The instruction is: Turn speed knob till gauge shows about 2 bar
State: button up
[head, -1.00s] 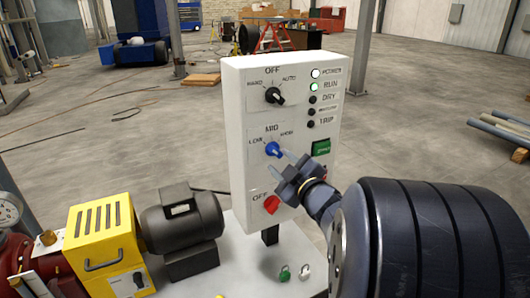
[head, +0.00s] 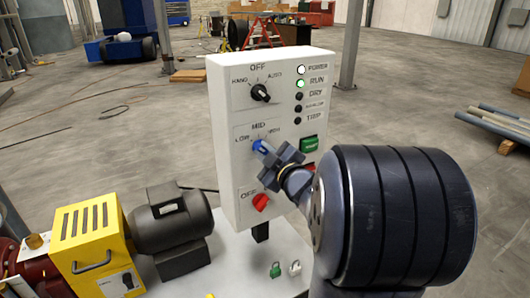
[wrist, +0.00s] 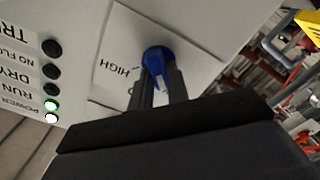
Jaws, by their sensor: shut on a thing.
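The blue speed knob (head: 258,145) is on the white control panel (head: 222,165), under labels LOW, MID and HIGH. My gripper (head: 267,152) is shut on this knob. In the wrist view the blue knob (wrist: 157,56) sits between the two dark fingers of my gripper (wrist: 160,84), with the HIGH label to its left. The fingers hide part of the knob, and I cannot tell exactly where its pointer stands. No pressure gauge can be made out in either view.
A black HAND-OFF-AUTO switch (head: 260,93) is above, a red OFF switch (head: 261,202) below. The POWER lamp (head: 301,70) and RUN lamp (head: 300,83) are lit. A green button (head: 309,145) is close to my gripper. A motor (head: 172,218) and yellow unit (head: 88,238) stand left.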

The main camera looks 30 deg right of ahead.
grip_shut()
jog(key=shift+m, duration=0.4)
jog(key=m+p, duration=0.2)
jog(key=m, duration=0.2)
jog(key=shift+d+r+m+p, duration=0.1)
jog(key=shift+r+m+p, duration=0.05)
jog(key=shift+m+p, duration=0.85)
jog(key=shift+m, duration=1)
jog(key=o, duration=0.6)
grip_release()
